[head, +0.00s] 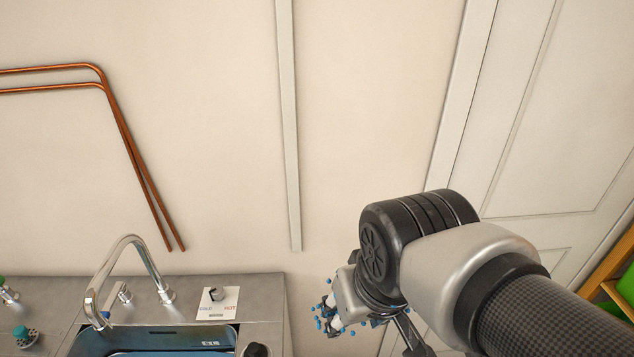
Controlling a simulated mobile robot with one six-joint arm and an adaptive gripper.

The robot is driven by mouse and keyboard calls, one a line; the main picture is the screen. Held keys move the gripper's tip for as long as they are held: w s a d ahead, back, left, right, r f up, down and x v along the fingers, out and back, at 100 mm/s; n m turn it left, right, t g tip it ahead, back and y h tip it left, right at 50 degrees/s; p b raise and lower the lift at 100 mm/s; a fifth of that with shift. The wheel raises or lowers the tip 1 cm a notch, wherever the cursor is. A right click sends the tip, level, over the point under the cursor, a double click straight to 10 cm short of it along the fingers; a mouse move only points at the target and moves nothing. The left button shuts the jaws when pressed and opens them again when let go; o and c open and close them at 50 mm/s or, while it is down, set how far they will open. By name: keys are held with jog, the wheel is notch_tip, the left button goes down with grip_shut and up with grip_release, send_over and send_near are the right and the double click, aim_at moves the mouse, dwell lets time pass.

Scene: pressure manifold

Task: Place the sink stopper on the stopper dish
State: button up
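My gripper (338,318) is at the lower middle, just right of the counter's end and partly hidden by my arm. Small blue parts show around it, and I cannot tell whether its fingers are open or shut or hold anything. A dark round object (257,350) sits at the right edge of the sink, cut off by the bottom of the picture. It may be the sink stopper, but I cannot tell for sure. I cannot make out a stopper dish in this view.
A metal counter (262,298) with a sink (150,338) and chrome faucet (118,268) stands at lower left. A green-topped fitting (23,335) is far left. Copper pipes (125,135) run along the wall.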

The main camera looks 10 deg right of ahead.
jog(key=shift+m+t, duration=0.3)
jog(key=shift+t, duration=0.1)
jog(key=s, duration=0.1)
jog(key=s+d, duration=0.1)
jog(key=s, duration=0.1)
jog(key=s+d, duration=0.1)
jog(key=shift+s+d+r, duration=0.1)
jog(key=shift+s+r, duration=0.15)
jog(key=shift+s, duration=0.1)
jog(key=shift+f, duration=0.1)
